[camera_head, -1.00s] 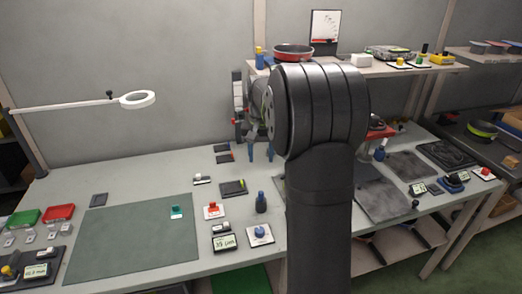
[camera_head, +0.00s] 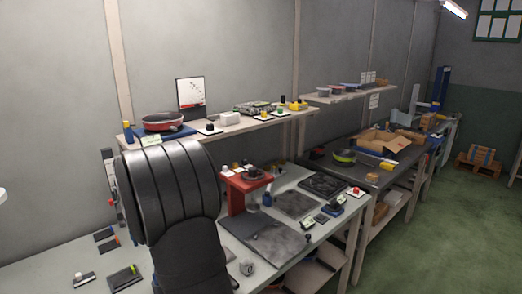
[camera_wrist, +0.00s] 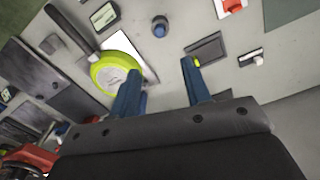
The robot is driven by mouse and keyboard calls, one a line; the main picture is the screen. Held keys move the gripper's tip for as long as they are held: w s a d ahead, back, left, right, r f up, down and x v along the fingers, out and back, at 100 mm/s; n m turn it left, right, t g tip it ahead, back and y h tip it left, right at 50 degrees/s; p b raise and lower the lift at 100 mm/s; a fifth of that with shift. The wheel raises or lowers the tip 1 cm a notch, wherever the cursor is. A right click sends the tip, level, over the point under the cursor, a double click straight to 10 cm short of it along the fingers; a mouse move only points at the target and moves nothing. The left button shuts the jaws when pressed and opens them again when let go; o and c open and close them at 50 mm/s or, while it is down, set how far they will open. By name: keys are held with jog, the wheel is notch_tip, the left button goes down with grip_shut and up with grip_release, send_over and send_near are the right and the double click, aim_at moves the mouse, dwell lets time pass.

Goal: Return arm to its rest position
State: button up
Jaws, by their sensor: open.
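In the head view my dark arm link covers the left centre, and my gripper is hidden behind it. In the wrist view my gripper (camera_wrist: 160,69) is open, its two blue fingers apart with nothing between them. A lime-green pan (camera_wrist: 112,70) with a dark handle lies beside the left finger, over a white plate (camera_wrist: 125,44). A dark tray (camera_wrist: 207,48) with a small yellow-green item lies near the right fingertip.
A shelf (camera_head: 270,118) above the bench holds a red pan (camera_head: 163,121). A red stand (camera_head: 236,197) is on the bench right of my arm.

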notch_tip(320, 180, down, 16)
jog(key=shift+r, duration=0.4)
notch_tip(320, 180, up, 17)
notch_tip(320, 180, down, 17)
jog(key=shift+r, duration=2.65)
